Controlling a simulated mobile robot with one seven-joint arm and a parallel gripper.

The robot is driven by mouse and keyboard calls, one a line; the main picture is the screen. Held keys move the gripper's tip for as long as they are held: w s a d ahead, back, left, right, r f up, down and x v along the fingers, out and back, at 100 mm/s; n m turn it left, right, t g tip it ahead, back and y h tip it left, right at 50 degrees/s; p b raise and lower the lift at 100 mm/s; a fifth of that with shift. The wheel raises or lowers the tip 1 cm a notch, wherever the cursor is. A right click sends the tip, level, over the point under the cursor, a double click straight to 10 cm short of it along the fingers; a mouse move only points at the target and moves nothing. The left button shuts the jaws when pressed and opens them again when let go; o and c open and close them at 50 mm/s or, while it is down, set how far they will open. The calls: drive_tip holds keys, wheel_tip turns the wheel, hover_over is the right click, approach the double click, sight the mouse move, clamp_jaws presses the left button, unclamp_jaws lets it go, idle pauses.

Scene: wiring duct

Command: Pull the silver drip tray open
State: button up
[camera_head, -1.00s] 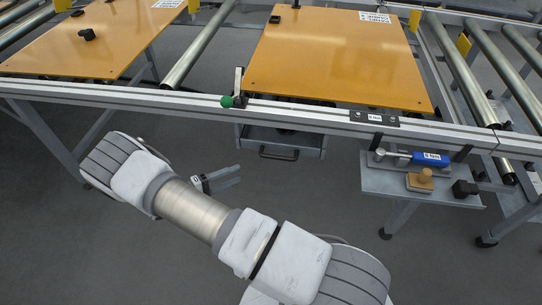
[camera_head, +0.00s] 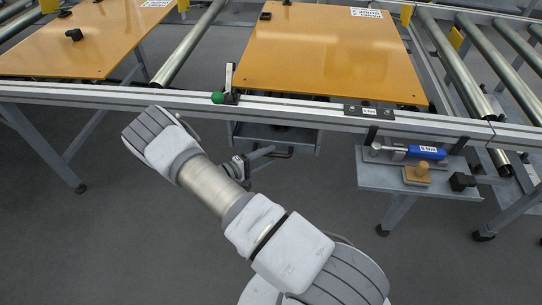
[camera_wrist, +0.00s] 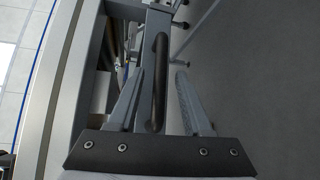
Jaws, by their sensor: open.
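The silver drip tray (camera_head: 304,139) hangs under the front rail of the conveyor and looks closed. Its dark bar handle (camera_head: 282,154) is on the front face, partly covered by my gripper. My gripper (camera_head: 268,152) is at the handle, with its fingers pointing right in the head view. In the wrist view the handle (camera_wrist: 160,75) runs lengthwise between the two open fingers of my gripper (camera_wrist: 158,95). The handle is nearer the left finger, with a wider gap to the right finger. I cannot tell whether either finger touches it.
The conveyor rail (camera_head: 300,108) runs just above, with a green-knobbed lever (camera_head: 218,98) and orange panels (camera_head: 325,50) on top. The floor in front is clear.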

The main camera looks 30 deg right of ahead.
drive_tip(key=shift+x, duration=0.75)
clamp_jaws()
idle(0.9)
